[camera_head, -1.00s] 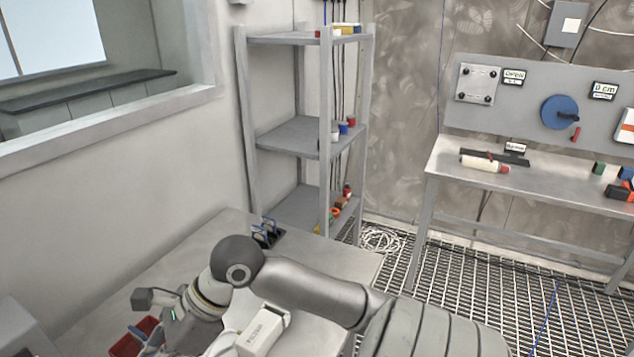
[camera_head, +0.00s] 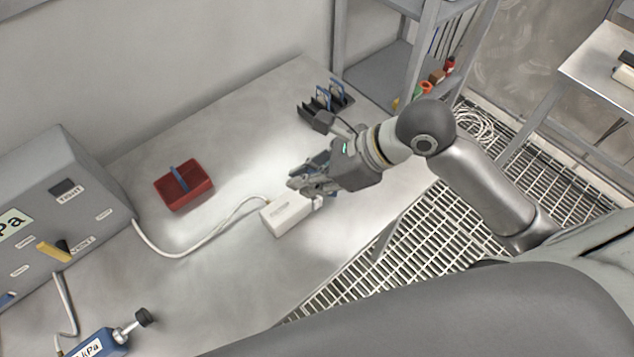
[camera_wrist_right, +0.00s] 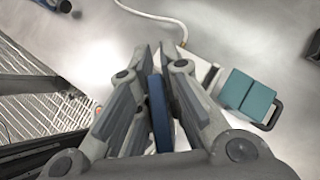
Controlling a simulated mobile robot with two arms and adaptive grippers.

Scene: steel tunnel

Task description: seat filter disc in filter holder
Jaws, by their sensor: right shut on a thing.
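My right gripper (camera_head: 302,185) is just behind a white box with a cable (camera_head: 288,216) on the steel table. In the right wrist view, my right gripper (camera_wrist_right: 155,60) is shut on a narrow blue slab (camera_wrist_right: 160,112), seen edge-on between the fingers. I cannot tell whether this is the filter disc. The white box also shows in the wrist view (camera_wrist_right: 208,78), partly behind the fingers. A teal block with a dark handle (camera_wrist_right: 248,98) lies right of the fingers there. I cannot identify the filter holder for certain. My left gripper is not in view.
A red tray with a blue divider (camera_head: 198,187) sits left of the gripper. A black rack with blue handles (camera_head: 318,107) stands behind it. A grey panel box (camera_head: 95,190) and a blue kPa gauge (camera_head: 95,343) are at left.

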